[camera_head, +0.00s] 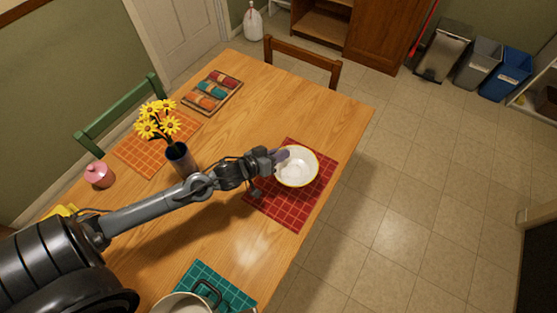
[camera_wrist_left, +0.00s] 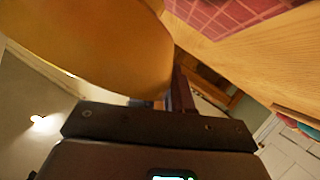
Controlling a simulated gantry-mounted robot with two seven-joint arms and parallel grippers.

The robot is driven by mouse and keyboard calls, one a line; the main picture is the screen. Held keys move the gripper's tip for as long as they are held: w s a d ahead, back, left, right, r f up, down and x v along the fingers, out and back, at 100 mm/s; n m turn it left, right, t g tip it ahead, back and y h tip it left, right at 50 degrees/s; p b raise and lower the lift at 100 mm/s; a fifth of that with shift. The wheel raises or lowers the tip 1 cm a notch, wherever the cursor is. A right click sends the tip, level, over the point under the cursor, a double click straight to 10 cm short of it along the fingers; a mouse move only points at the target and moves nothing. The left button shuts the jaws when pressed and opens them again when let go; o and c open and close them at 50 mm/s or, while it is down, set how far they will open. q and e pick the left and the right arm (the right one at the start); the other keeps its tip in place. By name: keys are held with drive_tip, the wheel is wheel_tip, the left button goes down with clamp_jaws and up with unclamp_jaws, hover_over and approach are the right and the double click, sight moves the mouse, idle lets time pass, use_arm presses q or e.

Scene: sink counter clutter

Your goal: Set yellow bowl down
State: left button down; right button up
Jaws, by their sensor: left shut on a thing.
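The yellow bowl (camera_head: 297,168) shows a white inside and a thin yellow rim in the head view. Its yellow outer wall (camera_wrist_left: 95,40) fills the upper left of the left wrist view. My left gripper (camera_head: 279,157) is shut on the bowl's left rim. In the wrist view a dark finger (camera_wrist_left: 181,90) lies against the bowl's edge. The bowl is over the red checked placemat (camera_head: 285,208); I cannot tell whether it touches it. My right gripper is not in view.
A tray (camera_head: 228,102) of colored rolls lies farther back. A pot (camera_head: 180,304) sits on a teal placemat (camera_head: 229,290) in front. The table's right edge is close to the bowl.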

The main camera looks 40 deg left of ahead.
use_arm(q)
drive_tip(key=shift+a+f, duration=0.2)
wheel_tip(320, 180, down, 4)
drive_tip(key=shift+r+b, duration=0.2)
drive_tip(key=shift+b, duration=0.25)
drive_tip(key=shift+f, duration=0.2)
drive_tip(key=c, duration=1.1)
unclamp_jaws()
drive_tip(key=shift+o, duration=0.2)
